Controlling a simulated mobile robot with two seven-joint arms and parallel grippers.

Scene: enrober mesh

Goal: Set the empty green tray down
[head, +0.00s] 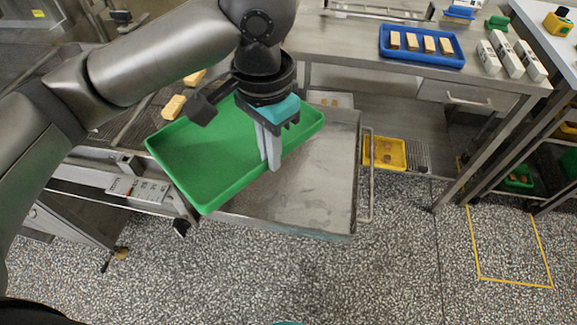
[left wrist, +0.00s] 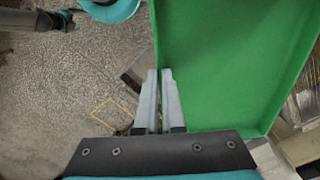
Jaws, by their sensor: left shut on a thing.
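The empty green tray (head: 190,160) hangs in my left gripper (head: 271,164), over the left part of a steel cart top (head: 310,180) and the conveyor edge. Its inside is bare. The gripper is shut on the tray's near right rim, fingers pointing down. In the left wrist view the gripper's fingers (left wrist: 160,100) close on the rim of the tray (left wrist: 230,60), which fills the upper right. Whether the tray touches anything below is unclear. What looks like my right gripper (left wrist: 65,18) is small at the top left of the left wrist view; its fingers are unclear.
A steel table (head: 350,42) at the back bears a blue tray (head: 422,58) with several bars and white boxes (head: 513,57). A yellow bin (head: 385,154) sits low behind the cart. Tan bars (head: 174,107) lie beyond the green tray. A yellow-outlined floor patch (head: 510,250) is clear.

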